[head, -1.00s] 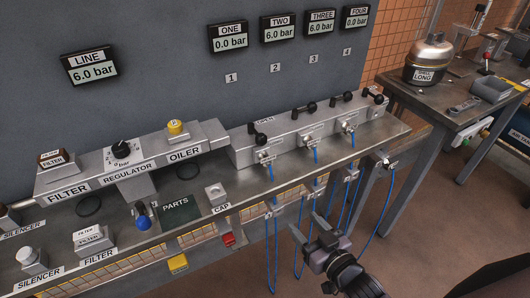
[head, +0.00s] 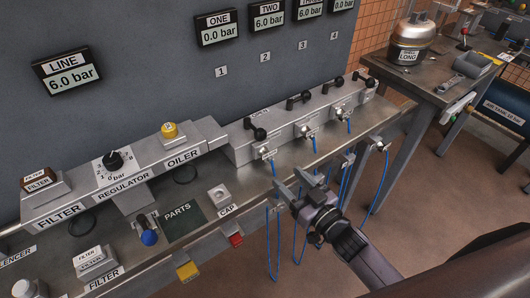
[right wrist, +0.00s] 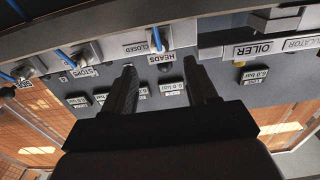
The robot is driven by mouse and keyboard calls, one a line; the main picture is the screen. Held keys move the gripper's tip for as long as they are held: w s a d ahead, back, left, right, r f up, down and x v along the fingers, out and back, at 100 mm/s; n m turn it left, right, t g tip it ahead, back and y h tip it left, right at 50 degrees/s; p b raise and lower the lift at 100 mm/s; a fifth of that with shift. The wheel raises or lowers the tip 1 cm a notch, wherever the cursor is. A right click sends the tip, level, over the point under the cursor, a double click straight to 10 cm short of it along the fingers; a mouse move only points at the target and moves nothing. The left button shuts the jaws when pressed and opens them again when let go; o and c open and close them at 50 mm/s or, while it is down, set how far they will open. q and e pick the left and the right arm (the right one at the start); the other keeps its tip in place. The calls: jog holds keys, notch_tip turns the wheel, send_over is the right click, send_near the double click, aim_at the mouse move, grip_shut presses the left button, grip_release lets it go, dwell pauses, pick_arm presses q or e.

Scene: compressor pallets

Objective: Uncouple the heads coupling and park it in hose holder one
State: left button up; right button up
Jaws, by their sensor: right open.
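The heads coupling (head: 268,154) sits on the first outlet of the grey manifold, with its blue hose hanging down. In the right wrist view the coupling (right wrist: 157,42) is beside the HEADS label (right wrist: 161,58), which appears between my fingers. My right gripper (head: 295,183) is open and empty, in front of the bench edge and below the coupling, apart from it. Its two fingers also show in the right wrist view (right wrist: 160,70). Hose holder one cannot be made out clearly near my gripper. My left gripper is out of view.
Other blue-hosed couplings (head: 309,132) sit along the manifold (head: 240,148), below black valve handles (head: 293,102). Gauge ONE (head: 217,29) reads 0.0 bar; gauge TWO (head: 267,16) reads 6.0 bar. Hoses hang below the bench edge. A side table (head: 432,80) stands at right.

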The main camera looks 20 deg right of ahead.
aim_at(271, 161)
jog(key=shift+b+x, duration=1.55)
jog(key=shift+x, duration=2.95)
grip_shut()
jog(key=shift+p+v, duration=1.75)
jog(key=shift+v, duration=1.25)
